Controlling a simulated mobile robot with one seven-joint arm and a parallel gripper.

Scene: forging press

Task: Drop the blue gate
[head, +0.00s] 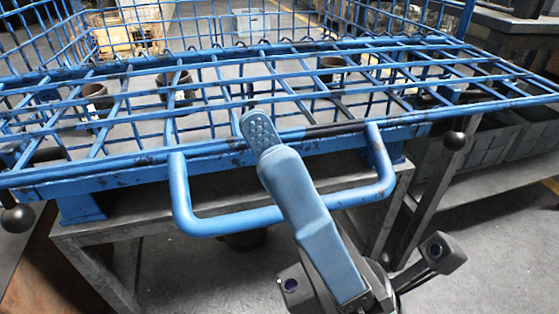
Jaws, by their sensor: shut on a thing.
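The blue gate (215,108) is a wide panel of bars spanning the picture, lying roughly level. A U-shaped blue handle (235,222) sticks out from its front edge towards me. My gripper (262,132) reaches up from below right, with its padded fingertip over the gate's front rail, between the two legs of the handle. It is shut on the front of the gate. One finger hides the other, and the exact contact is covered.
A grey metal stand (118,272) carries the blue frame. Black knobs stick out at the left (18,217) and right (454,140). Blue wire mesh (38,45) rises behind. Grey bins (490,140) stand at the right. The floor at lower right is clear.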

